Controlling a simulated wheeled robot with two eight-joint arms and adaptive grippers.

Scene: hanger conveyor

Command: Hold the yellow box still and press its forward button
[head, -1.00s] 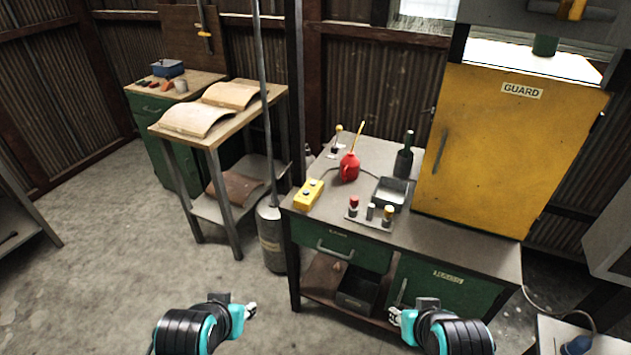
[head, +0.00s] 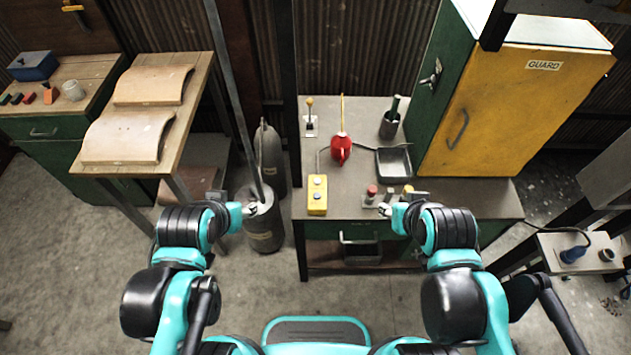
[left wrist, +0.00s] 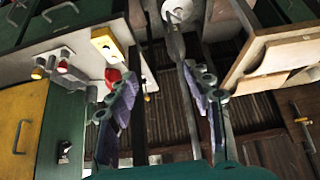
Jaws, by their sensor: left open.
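The yellow box (head: 317,208) lies near the front left edge of the grey workbench, with two buttons on its top and a cable at its far end. It also shows in the left wrist view (left wrist: 104,42). I cannot tell which button is the forward one. My left gripper (head: 252,210) is left of the box and apart from it, beyond the bench's left edge. Its two fingers (left wrist: 162,95) are spread and empty in the left wrist view. My right gripper (head: 383,210) is at the bench's front edge, right of the box; its fingers are too small to read.
The red oil can (head: 341,150), a dark tray (head: 394,162) and a small panel with a red knob (head: 372,191) are on the bench. A gas cylinder (head: 263,225) stands left of the bench. The yellow GUARD cabinet (head: 510,110) is at the right.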

